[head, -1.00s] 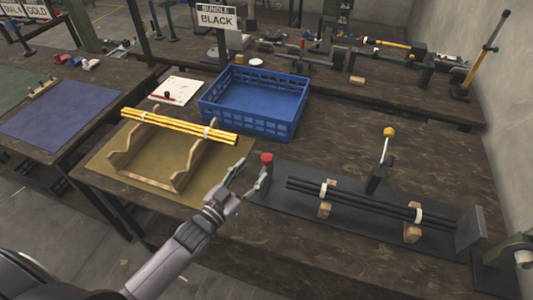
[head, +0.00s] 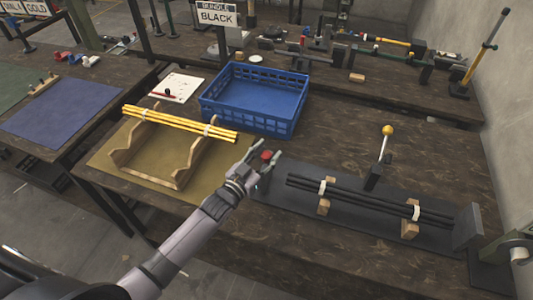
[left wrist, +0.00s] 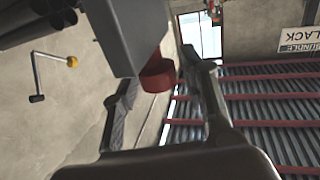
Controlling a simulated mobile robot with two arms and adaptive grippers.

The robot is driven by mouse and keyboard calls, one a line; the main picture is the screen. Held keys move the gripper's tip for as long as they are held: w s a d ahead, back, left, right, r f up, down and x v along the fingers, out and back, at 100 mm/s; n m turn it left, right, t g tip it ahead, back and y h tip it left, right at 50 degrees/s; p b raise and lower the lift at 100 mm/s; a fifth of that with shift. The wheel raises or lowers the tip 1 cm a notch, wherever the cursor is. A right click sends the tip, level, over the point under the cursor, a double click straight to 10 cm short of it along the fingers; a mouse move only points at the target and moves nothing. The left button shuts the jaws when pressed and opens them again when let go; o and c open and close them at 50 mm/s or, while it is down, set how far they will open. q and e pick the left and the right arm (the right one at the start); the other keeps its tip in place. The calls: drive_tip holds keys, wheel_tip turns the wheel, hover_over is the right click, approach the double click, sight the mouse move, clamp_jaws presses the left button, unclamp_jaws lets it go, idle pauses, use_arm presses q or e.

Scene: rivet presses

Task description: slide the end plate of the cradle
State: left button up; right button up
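The cradle is a dark base plate (head: 370,232) with wooden supports (head: 410,229), holding black rods (head: 350,197) tied with white bands. A grey upright end plate (head: 467,226) stands at its right end. A red knob (head: 266,155) is at its left end; in the left wrist view the knob (left wrist: 157,76) is on a grey block (left wrist: 125,35). My left gripper (head: 264,160) is open at the knob, its fingers on either side. I cannot tell whether they touch it. Its fingers hide what is under the knob in the head view. My right gripper is out of view.
A lever with a yellow ball (head: 387,130) stands behind the rods. A blue crate (head: 250,122) is at the back. A wooden rack with yellow rods (head: 178,124) stands on an olive mat (head: 100,160) to the left. The table front is clear.

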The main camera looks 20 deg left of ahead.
use_arm(q)
clamp_jaws()
idle(0.6)
